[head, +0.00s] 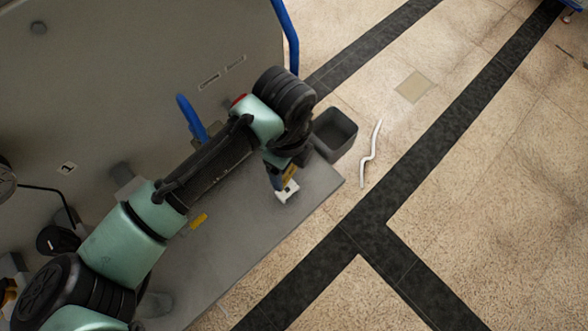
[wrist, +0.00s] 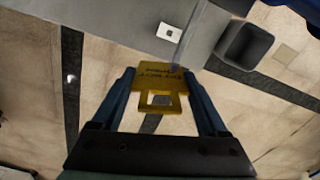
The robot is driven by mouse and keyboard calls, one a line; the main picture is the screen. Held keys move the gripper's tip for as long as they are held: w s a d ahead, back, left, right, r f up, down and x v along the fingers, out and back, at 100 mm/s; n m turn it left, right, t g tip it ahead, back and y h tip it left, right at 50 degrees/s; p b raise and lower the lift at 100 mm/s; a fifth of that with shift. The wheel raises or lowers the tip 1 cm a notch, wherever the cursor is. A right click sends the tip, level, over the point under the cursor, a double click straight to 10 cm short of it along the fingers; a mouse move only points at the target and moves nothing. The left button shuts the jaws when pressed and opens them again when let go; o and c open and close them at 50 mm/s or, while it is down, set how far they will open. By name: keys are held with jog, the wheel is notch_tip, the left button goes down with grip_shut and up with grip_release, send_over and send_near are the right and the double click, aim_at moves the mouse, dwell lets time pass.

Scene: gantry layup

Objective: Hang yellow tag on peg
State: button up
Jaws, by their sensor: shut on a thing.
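My gripper (wrist: 160,76) is shut on a yellow tag (wrist: 155,73). The tag lies between the two blue fingers in the wrist view, with dark print and a square opening towards the gripper's palm. In the head view, my gripper (head: 280,180) is near the right end of a grey shelf, and a bit of the tag (head: 289,172) shows beside it. A small greyish upright shape, perhaps the peg (wrist: 175,62), shows at the tag's far edge. I cannot tell whether they touch.
A white square piece (head: 287,191) lies on the grey shelf (head: 232,250) and shows in the wrist view (wrist: 170,32). Another yellow piece (head: 198,221) is farther left. A dark open bin (head: 334,133) stands beyond the shelf's end. A white curved strip (head: 371,153) lies on the floor.

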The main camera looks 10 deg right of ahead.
jog(key=shift+w+a+f+b, duration=0.2)
jog(key=shift+w+a+b, duration=0.15)
jog(key=shift+w+a, duration=0.25)
jog(key=shift+w+a+f+b, duration=0.2)
jog(key=shift+w+a+b, duration=0.2)
jog(key=shift+w, duration=0.35)
jog(key=shift+w+a+f+b, duration=0.2)
jog(key=shift+w+a+b, duration=0.2)
jog(key=shift+w, duration=0.3)
jog(key=shift+a, duration=0.1)
jog(key=o, duration=1.2)
notch_tip(320, 180, up, 13)
jog(key=b, duration=0.4)
